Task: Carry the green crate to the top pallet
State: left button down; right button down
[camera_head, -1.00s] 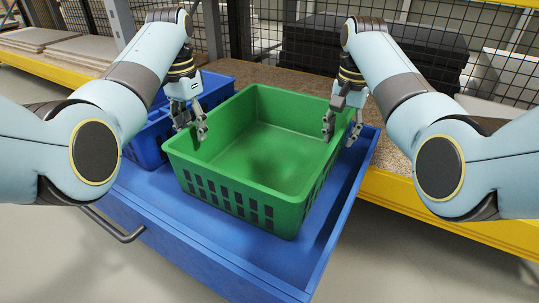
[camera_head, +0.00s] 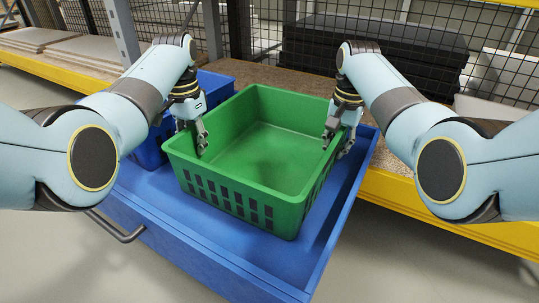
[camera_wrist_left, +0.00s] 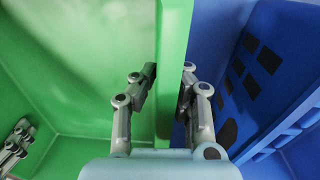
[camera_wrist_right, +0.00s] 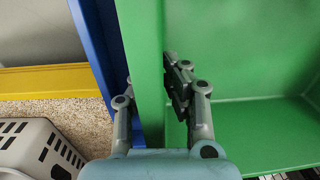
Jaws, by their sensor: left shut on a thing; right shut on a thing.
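The green crate (camera_head: 262,160) is empty and sits upright inside a blue tray-like drawer (camera_head: 190,245) in the head view. My left gripper (camera_head: 200,145) is shut on the crate's left wall, one finger inside and one outside. The left wrist view shows that wall (camera_wrist_left: 172,70) between the fingers (camera_wrist_left: 160,100). My right gripper (camera_head: 337,145) is shut on the crate's right wall. The right wrist view shows that wall (camera_wrist_right: 148,70) between the fingers (camera_wrist_right: 155,100). The top pallet cannot be made out for certain.
A blue crate (camera_head: 150,150) stands left of the green one, close beside it. Behind are a shelf board with a yellow edge (camera_head: 400,195), dark stacked sheets (camera_head: 375,50) and wire mesh. A light grey basket (camera_wrist_right: 40,145) shows in the right wrist view.

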pick_arm(q)
jog(key=shift+w+r, duration=0.1)
pick_arm(e)
jog(key=shift+r, duration=0.1)
dwell(0.4)
